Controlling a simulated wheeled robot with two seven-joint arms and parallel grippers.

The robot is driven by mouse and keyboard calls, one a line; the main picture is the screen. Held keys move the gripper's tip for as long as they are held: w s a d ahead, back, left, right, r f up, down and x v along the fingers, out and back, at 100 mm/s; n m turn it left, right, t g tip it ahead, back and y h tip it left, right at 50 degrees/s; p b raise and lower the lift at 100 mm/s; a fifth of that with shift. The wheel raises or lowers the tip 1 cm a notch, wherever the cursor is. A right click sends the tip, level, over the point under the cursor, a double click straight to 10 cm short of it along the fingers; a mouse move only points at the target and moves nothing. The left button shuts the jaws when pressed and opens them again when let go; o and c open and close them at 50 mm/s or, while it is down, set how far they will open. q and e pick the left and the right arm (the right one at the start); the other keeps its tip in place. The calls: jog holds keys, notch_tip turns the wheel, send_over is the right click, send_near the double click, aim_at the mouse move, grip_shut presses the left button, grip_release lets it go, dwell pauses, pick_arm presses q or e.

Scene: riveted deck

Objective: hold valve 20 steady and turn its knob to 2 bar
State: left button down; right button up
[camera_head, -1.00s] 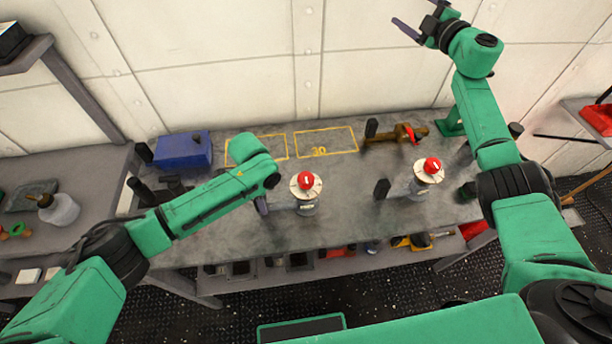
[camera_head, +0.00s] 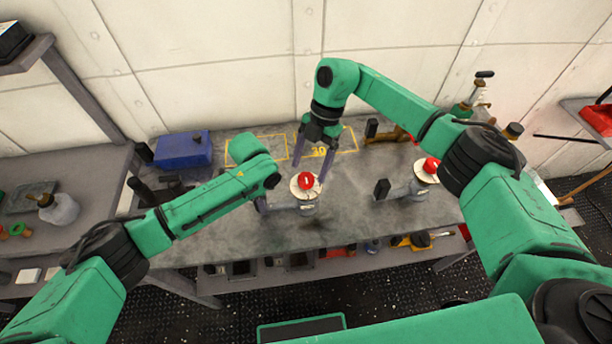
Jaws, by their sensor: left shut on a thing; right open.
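A grey valve (camera_head: 300,207) with a pale round dial and a red knob (camera_head: 306,180) stands in the middle of the bench. My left gripper (camera_head: 262,204) is shut on the valve's left side, its fingers mostly hidden by the wrist. A second similar valve (camera_head: 404,190) with a red knob (camera_head: 431,165) stands to the right. No valve number is readable, and the dial scale is too small to read.
The grey bench (camera_head: 230,220) has yellow outlined areas at the back, one with a number partly behind my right gripper. A blue box (camera_head: 184,150) sits back left. A brass fitting (camera_head: 385,136) is at the back right, partly hidden by my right arm.

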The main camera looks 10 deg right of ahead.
aim_at(306, 177)
jog(key=x, duration=0.4)
grip_shut()
jog(key=shift+n, duration=0.3)
jog(key=n+h, duration=0.1)
jog(key=n, duration=0.2)
jog(key=shift+g, duration=0.4)
jog(key=n+h, duration=0.2)
jog(key=n, duration=0.3)
jog(key=n+h, duration=0.1)
jog(key=n, duration=0.2)
jog(key=shift+n, duration=0.3)
jog(key=shift+n+h, duration=0.8)
jog(key=shift+n, duration=1)
